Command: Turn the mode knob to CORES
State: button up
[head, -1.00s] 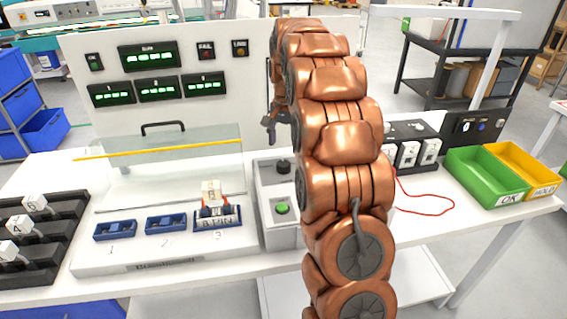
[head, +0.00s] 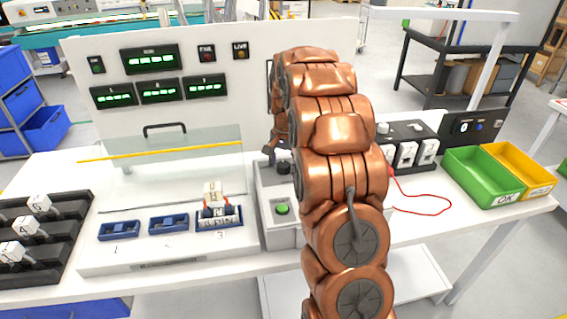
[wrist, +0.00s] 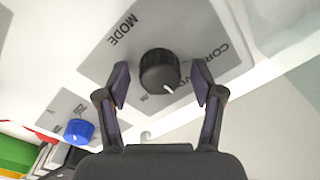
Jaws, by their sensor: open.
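The mode knob (wrist: 158,72) is black and ribbed, on a grey plate (wrist: 100,62) lettered MODE. Its white pointer line faces lower right in the wrist view. Lettering beginning COR shows upside down to its right, partly hidden by a finger. My gripper (wrist: 160,80) is open, one finger on each side of the knob, with visible gaps. In the head view the knob (head: 284,169) is on the light control box, with my gripper (head: 270,156) close to it and partly hidden by my arm.
A green button (head: 281,208) is on the same box, nearer the front. A blue knob (wrist: 78,131) shows in the wrist view. A fixture with a clear guard (head: 165,152) stands left. Green (head: 460,181) and yellow (head: 541,187) bins stand right.

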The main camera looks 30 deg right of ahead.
jog(key=c, duration=1.1)
jog(key=shift+c, duration=0.2)
jog(key=shift+f+b, duration=0.1)
jog(key=shift+b, duration=0.2)
jog(key=shift+f+n+b, duration=0.15)
jog(key=shift+n+b, duration=0.75)
jog(key=shift+b, duration=0.05)
jog(key=n+b, duration=0.3)
jog(key=shift+n, duration=0.3)
jog(key=n+b, duration=0.2)
jog(key=n, duration=0.2)
jog(key=shift+d+r+n+b, duration=0.1)
jog(key=shift+r+n+b, duration=0.15)
jog(key=shift+n+b, duration=0.75)
jog(key=shift+n+p, duration=0.35)
jog(key=shift+n, duration=0.15)
